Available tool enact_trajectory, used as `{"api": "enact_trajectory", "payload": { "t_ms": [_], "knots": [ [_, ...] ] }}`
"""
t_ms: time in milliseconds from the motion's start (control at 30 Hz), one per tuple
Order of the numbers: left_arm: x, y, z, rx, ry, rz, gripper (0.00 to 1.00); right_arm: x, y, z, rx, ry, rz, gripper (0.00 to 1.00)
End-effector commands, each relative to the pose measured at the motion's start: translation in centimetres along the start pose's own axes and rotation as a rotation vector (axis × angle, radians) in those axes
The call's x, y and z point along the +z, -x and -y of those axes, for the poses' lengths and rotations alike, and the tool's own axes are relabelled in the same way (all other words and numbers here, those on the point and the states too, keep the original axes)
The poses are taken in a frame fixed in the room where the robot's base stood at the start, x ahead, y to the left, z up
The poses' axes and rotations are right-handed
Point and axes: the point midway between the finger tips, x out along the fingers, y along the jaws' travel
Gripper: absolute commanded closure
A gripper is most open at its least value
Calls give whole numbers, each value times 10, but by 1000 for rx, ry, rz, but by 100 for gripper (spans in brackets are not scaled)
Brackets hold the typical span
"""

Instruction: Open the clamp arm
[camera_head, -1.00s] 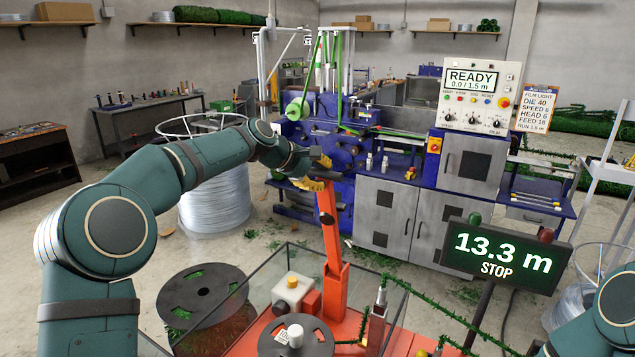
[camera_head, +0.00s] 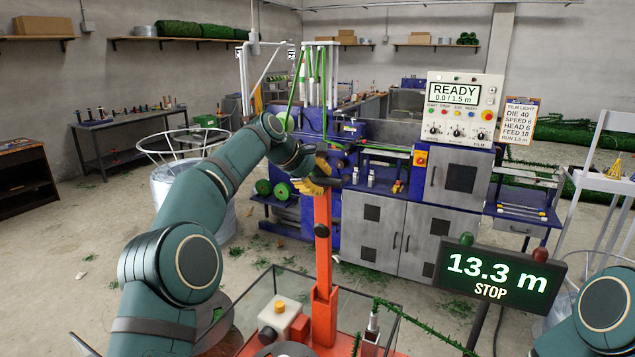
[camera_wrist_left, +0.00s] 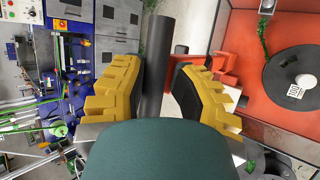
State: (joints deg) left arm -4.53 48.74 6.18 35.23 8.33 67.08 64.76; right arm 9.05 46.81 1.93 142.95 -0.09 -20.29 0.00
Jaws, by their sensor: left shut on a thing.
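The clamp arm (camera_head: 322,245) is an orange bar standing nearly upright on the orange machine in the head view. My left gripper (camera_head: 318,180), with yellow ribbed fingers, is at its top end. In the left wrist view, the fingers of my left gripper (camera_wrist_left: 160,90) are on either side of a dark round handle (camera_wrist_left: 158,60), and orange parts of the clamp show beside it. The gripper is shut on this handle. The contact itself is partly hidden by the fingers and wrist. My right gripper is out of view; only part of my right arm shows at the lower right.
A clear-walled guard (camera_head: 258,300) surrounds the orange machine. A white box with a yellow button (camera_head: 280,318) stands left of the arm's base. A sign reading 13.3 m STOP (camera_head: 500,275) stands at right. A blue machine (camera_head: 375,225) is behind, with open floor between.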

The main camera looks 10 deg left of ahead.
Motion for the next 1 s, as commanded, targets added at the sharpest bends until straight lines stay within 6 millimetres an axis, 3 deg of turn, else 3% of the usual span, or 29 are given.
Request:
{"api": "enact_trajectory", "payload": {
  "t_ms": [33,367,400,433,467,833,1000],
  "knots": [
    [-3,-7,6,-19,5,0,100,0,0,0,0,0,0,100],
    [-3,-8,6,-21,6,0,100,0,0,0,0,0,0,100],
    [-3,-8,7,-21,6,0,60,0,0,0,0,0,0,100],
    [-3,-8,7,-21,5,0,50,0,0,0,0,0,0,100],
    [-3,-7,6,-20,5,0,48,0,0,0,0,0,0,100],
    [-1,0,2,-8,2,0,48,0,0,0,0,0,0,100],
    [-2,22,1,-5,2,-2,48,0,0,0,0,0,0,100]
  ]
}}
